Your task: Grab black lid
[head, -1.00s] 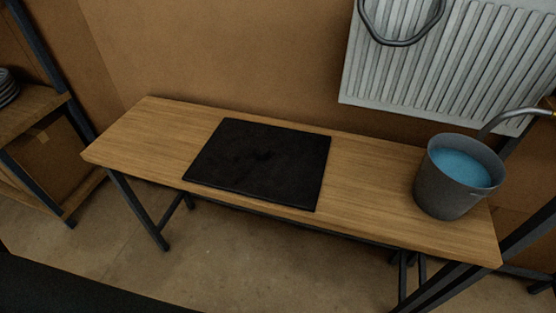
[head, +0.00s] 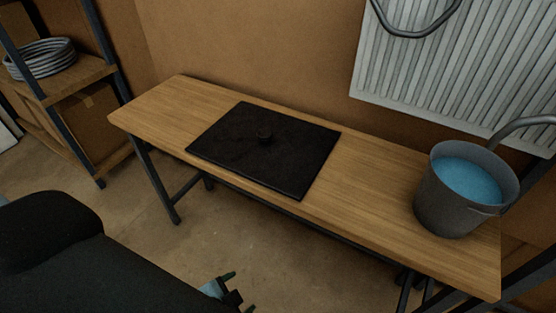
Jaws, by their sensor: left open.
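The black lid (head: 222,143) is a flat, dark rectangular plate with a small round knob (head: 264,131) near its middle. It lies flat on the wooden bench (head: 365,205), left of the bench's middle. My left gripper (head: 238,290) shows at the bottom edge, low in front of the bench and apart from the lid. It is open, with nothing seen between its fingers. Its dark arm comes in from the lower left. My right gripper is not in view.
A grey bucket (head: 440,206) of blue liquid stands on the bench's right end. A white radiator (head: 450,75) with a grey hose hangs on the wall behind. A shelf (head: 75,80) with a coiled hose (head: 42,60) stands at the left. The bench between lid and bucket is clear.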

